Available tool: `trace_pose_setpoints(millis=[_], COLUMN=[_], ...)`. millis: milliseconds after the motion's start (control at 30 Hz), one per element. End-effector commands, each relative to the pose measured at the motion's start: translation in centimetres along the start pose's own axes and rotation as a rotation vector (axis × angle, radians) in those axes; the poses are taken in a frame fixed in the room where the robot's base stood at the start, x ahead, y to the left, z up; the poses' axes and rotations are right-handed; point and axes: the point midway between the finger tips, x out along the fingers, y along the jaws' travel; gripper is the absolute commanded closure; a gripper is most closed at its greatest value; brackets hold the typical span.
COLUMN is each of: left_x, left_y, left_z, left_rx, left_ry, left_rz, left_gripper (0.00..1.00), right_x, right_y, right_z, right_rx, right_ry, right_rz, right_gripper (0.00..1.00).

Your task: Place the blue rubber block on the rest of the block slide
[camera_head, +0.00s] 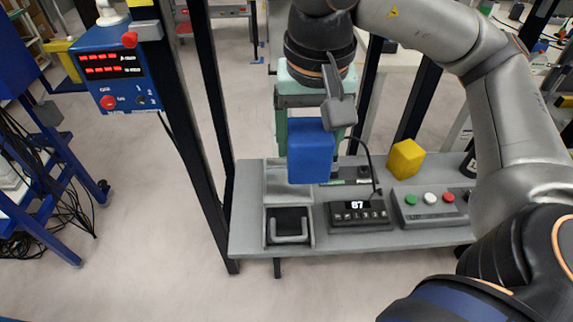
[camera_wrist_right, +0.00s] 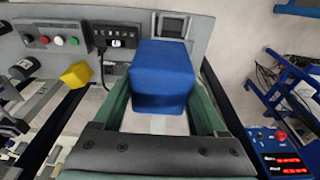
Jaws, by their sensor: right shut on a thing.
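The blue rubber block (camera_head: 311,153) is held between the pale green fingers of my right gripper (camera_head: 311,128), which points down. In the right wrist view the block (camera_wrist_right: 163,78) sits between both fingers of the gripper (camera_wrist_right: 163,95). It appears to be above the grey bench, though the exact gap cannot be told. What looks like the block slide (camera_head: 276,186) is a grey piece at the bench's left end, with a dark recess and a handle at its front. The block and gripper hide part of the area behind. My left gripper is not in view.
On the grey bench (camera_head: 380,241), a black display unit (camera_head: 359,214) reads 67, with a cable. A button box (camera_head: 430,203) and a yellow block (camera_head: 406,158) are to the right. Dark posts (camera_head: 190,120) rise left of the bench. A blue control box (camera_head: 118,72) is farther left.

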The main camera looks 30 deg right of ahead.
Motion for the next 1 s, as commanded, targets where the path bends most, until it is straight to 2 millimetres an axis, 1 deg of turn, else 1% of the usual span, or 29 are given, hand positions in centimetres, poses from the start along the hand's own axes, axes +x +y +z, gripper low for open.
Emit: trace_pose_setpoints(millis=[33, 100, 200, 333, 433, 533, 600, 700, 1000], left_x=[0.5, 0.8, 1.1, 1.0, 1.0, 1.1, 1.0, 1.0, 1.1], left_y=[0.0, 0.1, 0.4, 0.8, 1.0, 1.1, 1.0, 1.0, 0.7], left_z=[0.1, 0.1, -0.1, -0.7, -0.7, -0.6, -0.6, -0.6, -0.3], left_rx=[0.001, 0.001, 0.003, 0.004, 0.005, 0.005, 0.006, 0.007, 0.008], left_ry=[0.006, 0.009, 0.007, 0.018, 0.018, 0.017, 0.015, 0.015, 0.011], left_rz=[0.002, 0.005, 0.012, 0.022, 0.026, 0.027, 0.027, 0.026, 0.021], left_gripper=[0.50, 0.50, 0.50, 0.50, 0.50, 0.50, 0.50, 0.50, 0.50], right_x=[1.4, 3.0, 4.5, 5.4, 6.0, 7.3, 8.4, 9.4, 9.7], right_y=[-0.5, -1.0, -1.7, -2.2, -2.4, -2.7, -2.6, -2.6, -2.6], right_z=[-0.6, -1.3, -2.2, -2.9, -3.2, -3.6, -3.3, -3.2, -3.1], right_rx=[0.000, -0.001, -0.001, 0.000, 0.000, 0.000, -0.001, 0.000, 0.001], right_ry=[-0.007, -0.007, -0.005, -0.001, -0.001, -0.001, -0.002, 0.000, 0.001], right_rz=[0.004, 0.003, 0.002, 0.000, 0.001, 0.002, 0.003, 0.001, -0.001], right_gripper=[0.98, 0.98, 0.98, 0.98, 0.98, 0.98, 0.98, 0.98, 0.98])
